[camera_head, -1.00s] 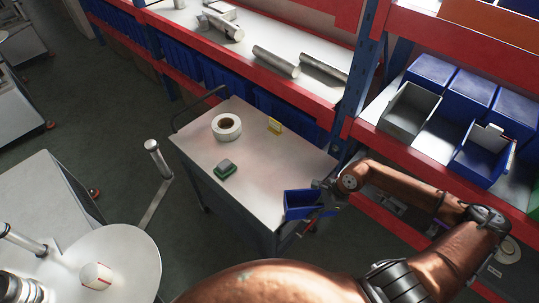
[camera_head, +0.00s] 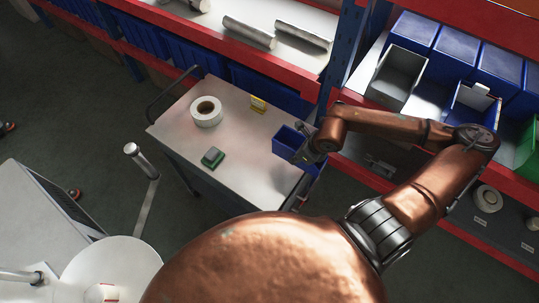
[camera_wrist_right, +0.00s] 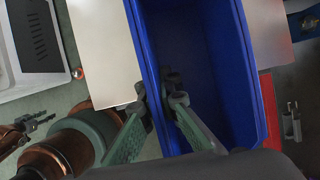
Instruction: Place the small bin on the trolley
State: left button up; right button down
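The small blue bin (camera_head: 287,139) is at the right edge of the trolley (camera_head: 240,135), by the red shelf rail; I cannot tell whether it touches the trolley top. My right gripper (camera_head: 308,153) is shut on the bin's near wall. In the right wrist view the bin (camera_wrist_right: 215,60) looks empty, and the right gripper's fingers (camera_wrist_right: 163,98) straddle its wall. The trolley's pale top shows on both sides of the bin there. My left gripper (camera_wrist_right: 38,122) shows small at the left of the right wrist view, its fingers apparently apart and empty.
On the trolley top are a white tape roll (camera_head: 206,111), a green and grey block (camera_head: 213,157) and a small yellow item (camera_head: 259,104). Its middle is clear. The shelf at right holds a grey bin (camera_head: 397,77) and several blue bins.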

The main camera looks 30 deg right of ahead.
aim_at(280, 152)
jog(key=w+f, duration=0.1)
jog(key=w, duration=0.1)
jog(key=w+a+f, duration=0.1)
jog(key=w, duration=0.1)
jog(key=w+p, duration=0.1)
jog(key=w, duration=0.1)
jog(key=shift+w+a+f, duration=0.3)
jog(key=shift+a+f, duration=0.1)
jog(key=w+f, duration=0.2)
jog(key=f, duration=0.1)
jog(key=w+f, duration=0.1)
jog(key=shift+w+a+f+p, duration=0.1)
jog(key=shift+a+f+p, duration=0.05)
jog(key=shift+a+p, duration=0.2)
jog(key=shift+w+f, duration=0.35)
jog(key=shift+f, duration=0.15)
jog(key=f, duration=0.1)
jog(key=f+p, duration=0.1)
jog(key=f, duration=0.1)
jog(key=shift+w+a, duration=0.15)
jog(key=shift+w, duration=0.05)
jog(key=shift+f, duration=0.25)
pick_arm(q)
jog(key=r, duration=0.1)
jog(key=w+r, duration=0.1)
jog(key=r, duration=0.1)
